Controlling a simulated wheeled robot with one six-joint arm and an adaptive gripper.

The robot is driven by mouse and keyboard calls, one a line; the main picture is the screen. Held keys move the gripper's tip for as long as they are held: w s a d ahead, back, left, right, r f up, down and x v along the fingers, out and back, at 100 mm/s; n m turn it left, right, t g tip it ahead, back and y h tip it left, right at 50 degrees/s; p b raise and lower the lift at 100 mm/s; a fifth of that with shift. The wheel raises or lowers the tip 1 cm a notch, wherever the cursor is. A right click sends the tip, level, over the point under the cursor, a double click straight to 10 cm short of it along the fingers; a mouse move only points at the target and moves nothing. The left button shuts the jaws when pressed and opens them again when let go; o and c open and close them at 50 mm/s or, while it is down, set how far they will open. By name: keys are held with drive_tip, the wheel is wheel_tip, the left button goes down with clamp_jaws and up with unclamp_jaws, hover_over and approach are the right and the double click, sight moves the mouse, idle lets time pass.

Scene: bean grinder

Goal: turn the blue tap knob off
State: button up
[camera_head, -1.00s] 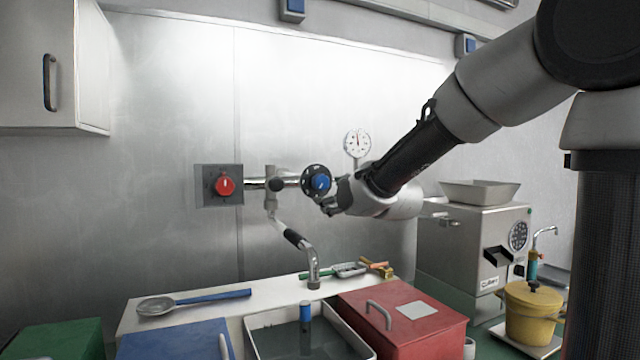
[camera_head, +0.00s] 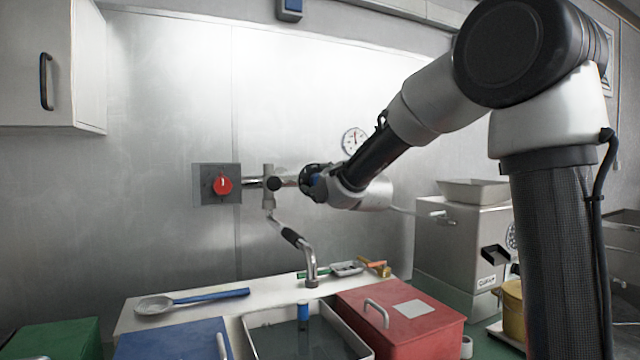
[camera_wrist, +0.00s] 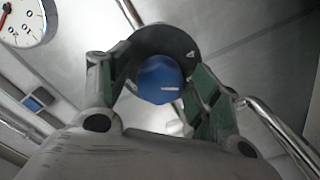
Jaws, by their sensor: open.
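The blue tap knob (camera_wrist: 158,80) sits on a dark round dial plate (camera_wrist: 182,42) with a white mark on its face. In the wrist view it lies between the two open fingers of my gripper (camera_wrist: 160,92), with a gap visible on its left side; whether the right finger touches it I cannot tell. In the head view the knob (camera_head: 316,181) is mostly hidden behind my gripper (camera_head: 322,188), which is right at it. The red knob (camera_head: 222,184) is on a grey wall plate at the left of the same pipe.
A pressure gauge (camera_head: 354,140) is on the wall behind my arm. The curved spout (camera_head: 309,258) hangs over the counter. Below are a ladle (camera_head: 190,300), a basin (camera_head: 250,335), a red box (camera_head: 400,320) and a blue box (camera_head: 175,342). A grinder (camera_head: 460,235) stands right.

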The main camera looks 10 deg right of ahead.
drive_tip(key=c, duration=1)
drive_tip(key=shift+c, duration=0.2)
